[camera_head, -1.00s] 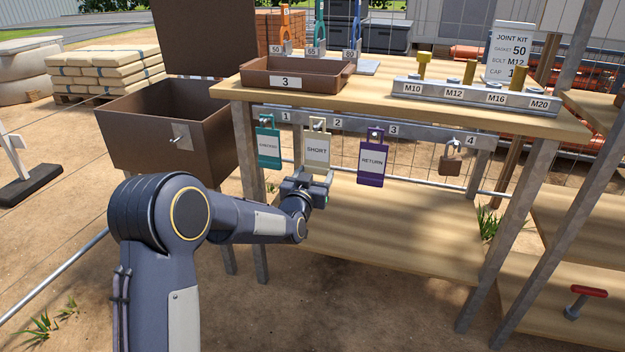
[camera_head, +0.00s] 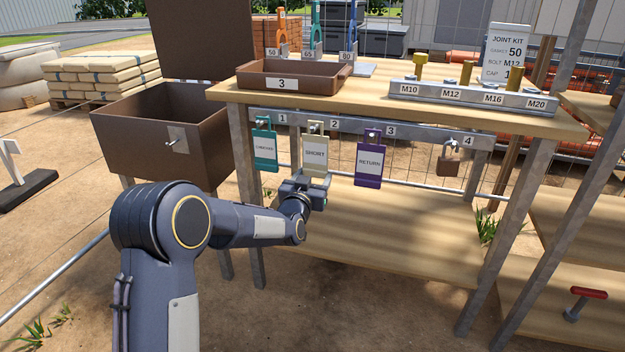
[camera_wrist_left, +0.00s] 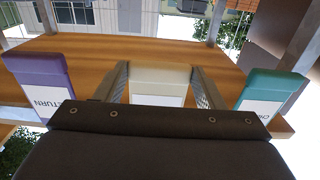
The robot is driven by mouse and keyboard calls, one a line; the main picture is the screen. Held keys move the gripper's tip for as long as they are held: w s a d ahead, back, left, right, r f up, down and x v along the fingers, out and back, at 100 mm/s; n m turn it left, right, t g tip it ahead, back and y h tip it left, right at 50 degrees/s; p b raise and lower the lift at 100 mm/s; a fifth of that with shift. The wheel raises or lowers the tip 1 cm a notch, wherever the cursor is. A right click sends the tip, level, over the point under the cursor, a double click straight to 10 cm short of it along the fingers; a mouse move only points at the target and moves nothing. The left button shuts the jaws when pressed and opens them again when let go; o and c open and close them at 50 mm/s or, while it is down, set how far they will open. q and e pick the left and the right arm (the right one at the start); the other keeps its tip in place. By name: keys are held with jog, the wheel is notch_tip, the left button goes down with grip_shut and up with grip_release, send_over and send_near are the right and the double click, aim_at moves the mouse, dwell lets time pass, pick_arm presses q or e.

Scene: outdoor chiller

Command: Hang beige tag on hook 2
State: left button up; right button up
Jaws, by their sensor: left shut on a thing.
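The beige tag (camera_head: 316,160), marked SHORT, is upright in front of the rail at hook 2 (camera_head: 316,126). Its top overlaps the hook in the head view; I cannot tell whether the hook passes through its hole. My left gripper (camera_head: 312,183) is shut on the tag's lower part from below and in front. In the left wrist view the beige tag (camera_wrist_left: 160,74) sits between the two fingers of my left gripper (camera_wrist_left: 160,88). My right gripper is not in view.
A teal tag (camera_head: 265,155) hangs at hook 1, left of the beige tag. A purple RETURN tag (camera_head: 368,163) hangs at hook 3 and a brown padlock (camera_head: 448,167) at hook 4. The tabletop (camera_head: 370,92) overhangs the rail (camera_head: 420,134). The lower shelf (camera_head: 390,230) is bare.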

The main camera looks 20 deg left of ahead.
pick_arm(q)
jog(key=o, duration=1.5)
jog(key=shift+c, duration=0.2)
jog(key=shift+o, duration=0.3)
jog(key=shift+o, duration=1)
jog(key=shift+f, duration=0.15)
jog(key=s+f+b, duration=0.2)
jog(key=s+b, duration=0.2)
jog(key=s, duration=0.3)
jog(key=shift+a+b, duration=0.15)
jog(key=shift+b, duration=0.25)
